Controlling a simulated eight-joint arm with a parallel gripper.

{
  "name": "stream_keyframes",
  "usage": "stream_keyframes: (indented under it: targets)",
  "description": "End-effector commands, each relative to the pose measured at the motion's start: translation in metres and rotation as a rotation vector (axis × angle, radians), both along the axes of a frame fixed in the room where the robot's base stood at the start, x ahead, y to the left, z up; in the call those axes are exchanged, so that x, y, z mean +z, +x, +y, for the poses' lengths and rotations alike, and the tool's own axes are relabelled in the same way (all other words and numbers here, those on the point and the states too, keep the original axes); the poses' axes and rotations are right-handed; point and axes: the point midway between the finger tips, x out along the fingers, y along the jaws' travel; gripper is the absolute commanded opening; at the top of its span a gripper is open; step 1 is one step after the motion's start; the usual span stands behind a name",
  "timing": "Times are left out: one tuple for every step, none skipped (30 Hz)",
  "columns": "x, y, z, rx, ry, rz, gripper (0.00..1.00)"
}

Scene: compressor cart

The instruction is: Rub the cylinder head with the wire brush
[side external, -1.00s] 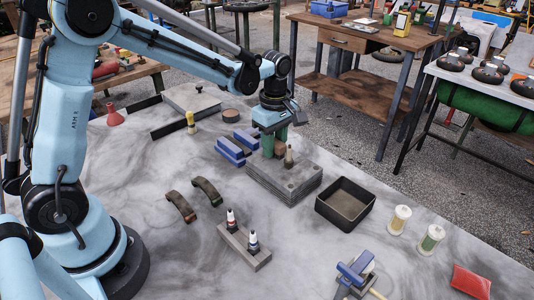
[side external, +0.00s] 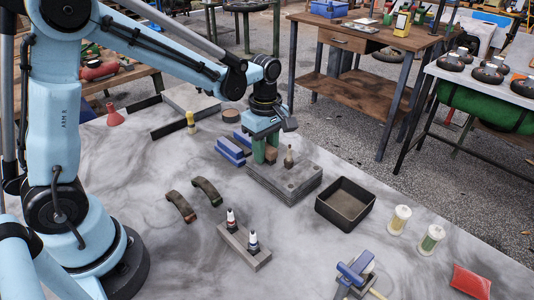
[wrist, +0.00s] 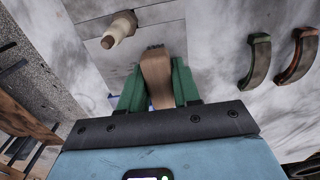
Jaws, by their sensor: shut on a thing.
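The cylinder head (side external: 298,184) is a grey finned block lying flat on the pale bench, with a small tan plug-like post (side external: 289,160) standing on its top. The block's grey top (wrist: 100,12) and the post (wrist: 118,30) also show in the wrist view. My gripper (side external: 265,152), with green fingers, is over the block's back left part. In the wrist view the fingers are shut on the wire brush (wrist: 156,78), whose brown wooden handle lies between them. Its dark end reaches the grey surface. The fingers hide much of the brush, so firm contact is unclear.
Blue blocks (side external: 230,153) lie left of the head. A black open tray (side external: 345,203) stands to its right. Two curved brake-shoe-like pieces (side external: 181,206) and a grey holder with two spark plugs (side external: 244,246) are nearer. Spools (side external: 399,219) stand at right. Bench between is clear.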

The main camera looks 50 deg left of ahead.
Motion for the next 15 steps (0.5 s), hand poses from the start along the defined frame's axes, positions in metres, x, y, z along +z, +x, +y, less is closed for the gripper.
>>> stream_keyframes:
  targets:
    - [0.0,-0.005,0.0,0.0,0.0,0.001,0.03]
    - [0.0,-0.008,0.0,0.0,0.0,0.001,0.03]
    - [0.0,-0.012,0.0,0.0,0.0,0.001,0.03]
    - [0.0,-0.015,0.0,0.0,0.0,0.001,0.03]
    - [0.0,-0.017,0.0,0.0,0.0,0.001,0.03]
    - [0.003,-0.017,0.0,0.0,0.0,0.001,0.03]
    - [0.004,-0.016,0.0,0.0,0.0,0.001,0.03]
    - [0.011,-0.017,0.0,0.0,0.0,0.0,0.03]
    - [0.022,-0.017,0.0,0.0,0.0,0.0,0.03]
    - [0.028,-0.017,0.0,0.0,0.0,0.001,0.03]
    - [0.029,-0.017,0.0,0.0,0.0,0.001,0.03]
    - [0.032,-0.017,0.0,0.0,0.0,0.001,0.03]
    - [0.035,-0.017,0.0,0.0,0.0,0.001,0.03]
    - [0.037,-0.017,0.0,0.0,0.0,0.001,0.03]
    - [0.041,-0.017,0.0,0.0,0.0,0.0,0.03]
